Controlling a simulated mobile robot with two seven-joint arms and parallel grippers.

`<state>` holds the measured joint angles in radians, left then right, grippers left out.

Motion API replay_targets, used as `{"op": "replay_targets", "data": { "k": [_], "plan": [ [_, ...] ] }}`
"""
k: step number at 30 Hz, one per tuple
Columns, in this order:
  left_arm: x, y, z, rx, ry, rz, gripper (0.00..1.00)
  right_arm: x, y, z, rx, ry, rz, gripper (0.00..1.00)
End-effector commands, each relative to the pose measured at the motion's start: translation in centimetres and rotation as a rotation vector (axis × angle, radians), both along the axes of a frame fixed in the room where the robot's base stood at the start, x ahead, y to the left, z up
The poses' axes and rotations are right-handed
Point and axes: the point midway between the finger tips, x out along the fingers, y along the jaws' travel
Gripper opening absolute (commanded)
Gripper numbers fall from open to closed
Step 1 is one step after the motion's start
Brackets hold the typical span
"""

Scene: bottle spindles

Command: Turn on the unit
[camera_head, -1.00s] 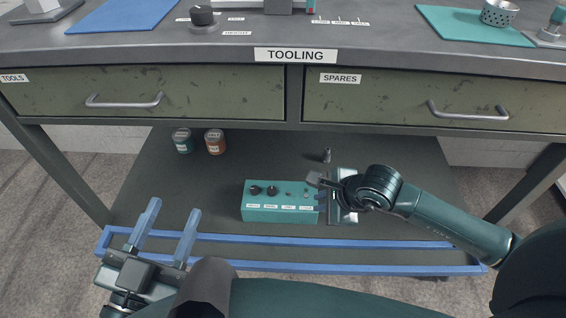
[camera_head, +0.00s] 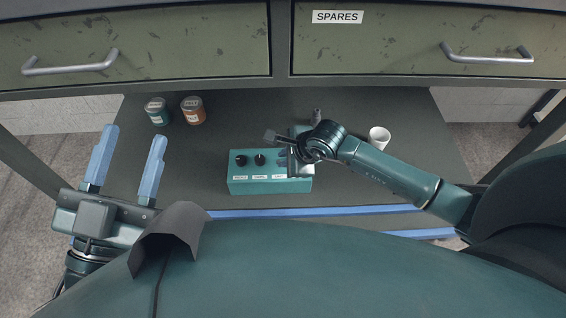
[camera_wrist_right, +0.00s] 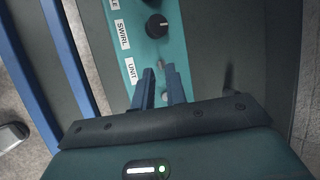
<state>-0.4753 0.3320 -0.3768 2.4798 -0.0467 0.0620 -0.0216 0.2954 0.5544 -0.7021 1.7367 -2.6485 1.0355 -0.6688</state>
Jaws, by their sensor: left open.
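The unit is a teal control box (camera_head: 270,185) on the lower shelf, with black knobs and white labels on top. My right gripper (camera_head: 284,150) is over its right end and hides part of the top. In the right wrist view its two blue fingers (camera_wrist_right: 160,72) point at the panel beside the UNIT label (camera_wrist_right: 131,72), with a narrow gap between them. A small metallic switch (camera_wrist_right: 161,64) shows at the fingertips; whether they touch it cannot be told. A black knob (camera_wrist_right: 156,26) sits by the SWIRL label. My left gripper (camera_head: 132,140) is open and empty, left of the box.
Two small jars, teal (camera_head: 157,112) and orange (camera_head: 193,111), stand at the shelf's back left. A white cup (camera_head: 379,138) stands right, beyond my right arm. A small metal item (camera_head: 316,115) is behind my right gripper. Drawers (camera_head: 430,45) hang above; a blue rail (camera_head: 340,211) edges the front.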

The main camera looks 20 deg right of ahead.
Motion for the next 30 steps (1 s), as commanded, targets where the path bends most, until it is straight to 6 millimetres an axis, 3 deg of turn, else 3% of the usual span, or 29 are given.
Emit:
{"op": "replay_targets", "data": {
  "k": [4, 14, 19, 30],
  "plan": [
    [0.12, 0.09, 0.67, 0.007, -0.063, 0.0, 0.47, 0.61, 0.34, -1.2, 0.0, 0.0, -0.001, 0.14],
    [0.15, 0.12, 1.06, 0.01, -0.081, 0.001, 0.47, 0.78, 0.43, -1.3, 0.0, 0.0, 0.0, 0.14],
    [0.16, 0.12, 1.05, 0.01, -0.08, 0.001, 0.47, 0.77, 0.42, -1.32, 0.0, 0.0, 0.0, 0.01],
    [0.17, 0.12, 1.09, 0.01, -0.08, 0.001, 0.47, 0.81, 0.39, -1.27, 0.0, 0.005, -0.001, 0.0]
  ]
}}
